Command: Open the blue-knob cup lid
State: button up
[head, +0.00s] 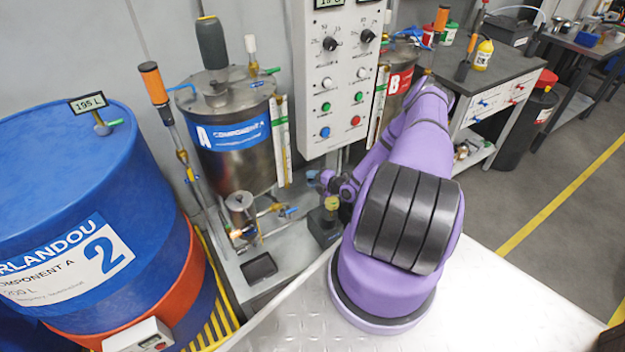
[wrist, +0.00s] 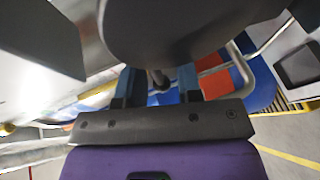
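A small metal cup (head: 240,208) stands below the steel tank marked A. I cannot make out a blue knob on its lid. My gripper (head: 318,183) is to the right of this cup, beneath the control panel, and looks small and partly hidden by my arm. In the wrist view my gripper (wrist: 157,84) has its two fingers spread apart. A short grey stem (wrist: 158,78) shows between the fingers. I cannot tell whether it is near them or further off. A large dark rounded body (wrist: 185,35) fills the top of that view.
Tank A (head: 235,150) hangs above the cup, with a level gauge at its right. The control panel (head: 340,85) is above my gripper. Pipes and a blue valve handle (head: 290,212) lie between cup and gripper. A blue drum (head: 75,170) stands at the left.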

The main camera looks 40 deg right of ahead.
jog(key=v, duration=1)
jog(key=shift+s, duration=0.3)
